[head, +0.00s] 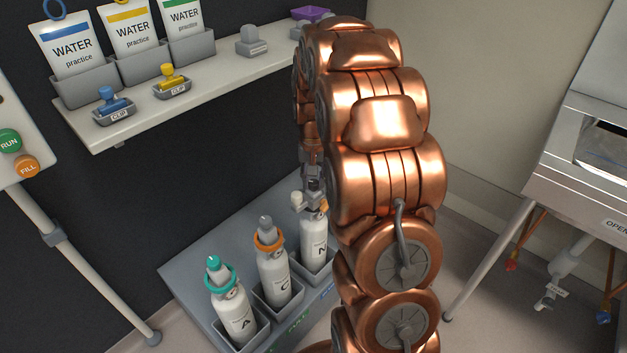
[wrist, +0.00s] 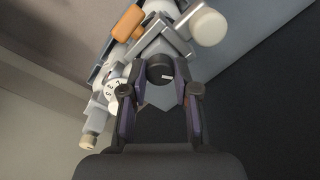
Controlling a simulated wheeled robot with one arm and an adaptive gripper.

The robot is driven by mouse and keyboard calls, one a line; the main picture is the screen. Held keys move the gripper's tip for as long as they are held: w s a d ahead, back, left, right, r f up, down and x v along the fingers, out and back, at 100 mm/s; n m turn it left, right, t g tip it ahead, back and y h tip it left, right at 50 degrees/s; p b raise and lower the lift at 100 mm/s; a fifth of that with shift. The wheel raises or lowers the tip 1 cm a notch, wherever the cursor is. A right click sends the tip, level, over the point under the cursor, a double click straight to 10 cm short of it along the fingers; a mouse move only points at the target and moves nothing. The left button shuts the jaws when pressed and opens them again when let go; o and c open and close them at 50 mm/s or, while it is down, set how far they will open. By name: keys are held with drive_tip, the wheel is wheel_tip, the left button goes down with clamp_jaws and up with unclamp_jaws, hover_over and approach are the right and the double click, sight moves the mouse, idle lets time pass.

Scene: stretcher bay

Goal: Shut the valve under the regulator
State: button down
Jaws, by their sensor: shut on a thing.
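My gripper (wrist: 162,76) has its two fingers closed on either side of a dark round knob (wrist: 160,67) with a small white label. In the wrist view, grey-white fittings, a numbered dial (wrist: 119,90), an orange knob (wrist: 127,23) and a white rounded knob (wrist: 208,27) surround it. I cannot tell which fitting is the regulator. In the head view my gripper (head: 313,184) is at the top of the white bottle marked N (head: 313,238), the rightmost in the rack. My arm hides part of that bottle and its fittings.
Bottles A (head: 235,315) and C (head: 273,281) stand left of N in the grey rack. A shelf (head: 215,80) with water pouches and clips is above. A metal cabinet (head: 560,165) is at the right. Pale floor shows between rack and cabinet.

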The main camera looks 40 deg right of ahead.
sight(314, 182)
drive_tip(key=shift+m, duration=2.2)
drive_tip(key=c, duration=0.9)
unclamp_jaws()
drive_tip(key=shift+o, duration=0.2)
drive_tip(key=shift+r, duration=0.15)
wheel_tip(314, 182, up, 12)
